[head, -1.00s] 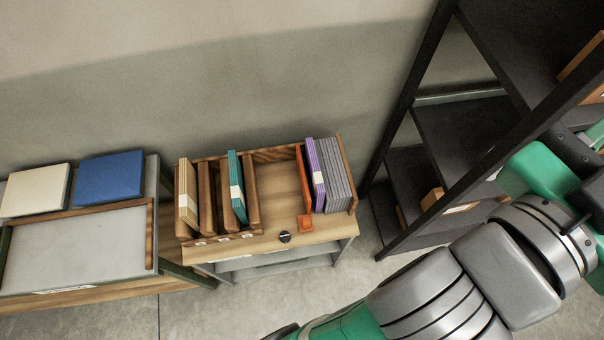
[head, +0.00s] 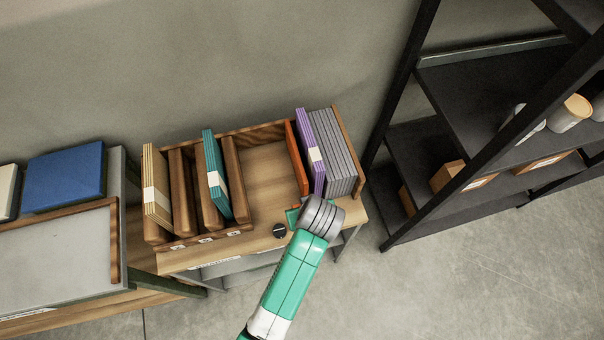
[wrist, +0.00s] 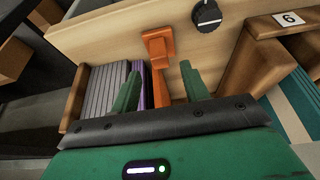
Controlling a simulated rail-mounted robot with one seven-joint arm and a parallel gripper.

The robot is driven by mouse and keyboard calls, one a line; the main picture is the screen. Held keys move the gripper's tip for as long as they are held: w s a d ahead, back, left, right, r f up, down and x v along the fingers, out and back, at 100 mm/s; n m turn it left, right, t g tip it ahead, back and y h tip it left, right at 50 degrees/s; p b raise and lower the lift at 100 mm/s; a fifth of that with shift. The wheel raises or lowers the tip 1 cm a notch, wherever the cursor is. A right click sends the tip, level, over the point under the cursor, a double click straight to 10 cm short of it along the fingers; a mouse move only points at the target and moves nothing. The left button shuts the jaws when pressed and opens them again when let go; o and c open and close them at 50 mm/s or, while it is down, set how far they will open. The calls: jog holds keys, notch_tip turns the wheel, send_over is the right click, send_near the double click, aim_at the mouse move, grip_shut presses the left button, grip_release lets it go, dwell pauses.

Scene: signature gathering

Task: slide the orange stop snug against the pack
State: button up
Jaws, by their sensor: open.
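The orange stop (head: 296,158) stands upright in the wooden rack, at the left side of a purple folder with a white band (head: 308,142) and several grey folders (head: 338,158). This purple and grey pack fills the rack's right end. Any small gap between stop and pack is too fine to tell. In the wrist view the orange stop (wrist: 158,46) shows its square front tab and stem, with the grey folders (wrist: 102,88) to its left. My gripper (wrist: 160,70) is open, its green fingers either side of the stop's stem. In the head view my arm hides the stop's tab.
The rack's left part holds a tan folder (head: 157,190), a teal folder (head: 217,178) and wooden dividers. Bare rack floor (head: 265,172) lies left of the stop. A black knob (head: 279,230) sits on the front. A dark shelf unit (head: 480,120) stands at right.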

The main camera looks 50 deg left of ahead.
jog(key=b+x, duration=0.1)
jog(key=x, duration=0.6)
jog(key=shift+r, duration=0.1)
grip_shut()
